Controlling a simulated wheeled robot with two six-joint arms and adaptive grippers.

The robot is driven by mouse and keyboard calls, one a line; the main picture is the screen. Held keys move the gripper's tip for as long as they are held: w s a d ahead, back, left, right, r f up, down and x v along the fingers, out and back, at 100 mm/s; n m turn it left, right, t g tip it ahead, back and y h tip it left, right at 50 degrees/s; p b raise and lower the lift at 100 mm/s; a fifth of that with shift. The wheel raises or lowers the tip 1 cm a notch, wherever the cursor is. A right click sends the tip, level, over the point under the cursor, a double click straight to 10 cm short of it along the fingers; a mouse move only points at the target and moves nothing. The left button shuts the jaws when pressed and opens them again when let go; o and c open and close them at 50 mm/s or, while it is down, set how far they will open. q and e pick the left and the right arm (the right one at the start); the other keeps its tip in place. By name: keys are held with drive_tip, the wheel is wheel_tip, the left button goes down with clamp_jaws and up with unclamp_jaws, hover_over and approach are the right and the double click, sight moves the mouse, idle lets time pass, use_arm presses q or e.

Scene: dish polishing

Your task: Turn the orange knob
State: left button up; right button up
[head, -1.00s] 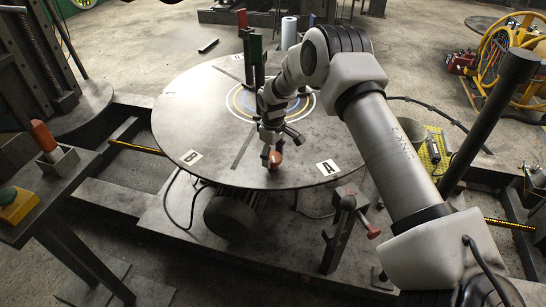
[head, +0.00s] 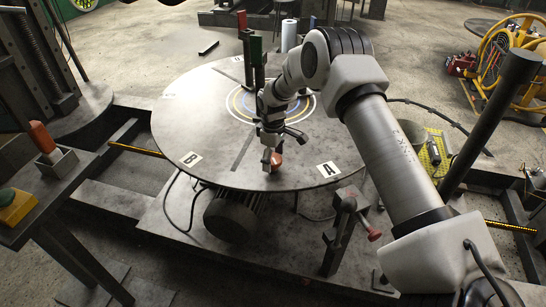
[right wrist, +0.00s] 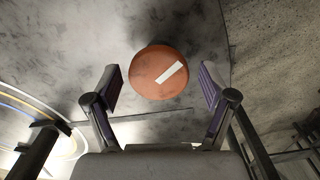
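The orange knob (head: 277,160) is at the near edge of the round grey table (head: 200,115), between the B and A labels. In the right wrist view the knob (right wrist: 158,74) is a round orange disc with a slanted white mark. My right gripper (head: 281,147) is over the knob in the head view. In the right wrist view my right gripper (right wrist: 160,88) is open, with one finger on each side of the knob and a visible gap at both. The underside of the knob is hidden. My left gripper is not in view.
Green and red upright pieces (head: 254,55) and a white cylinder (head: 289,33) stand at the table's back. A lever with a red end (head: 372,234) is below the near edge. An orange-handled piece (head: 41,136) stands on the left bench. The table's left half is clear.

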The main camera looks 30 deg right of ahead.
sight(273, 158)
drive_tip(key=shift+r, duration=0.1)
wheel_tip(273, 158, up, 12)
idle(0.5)
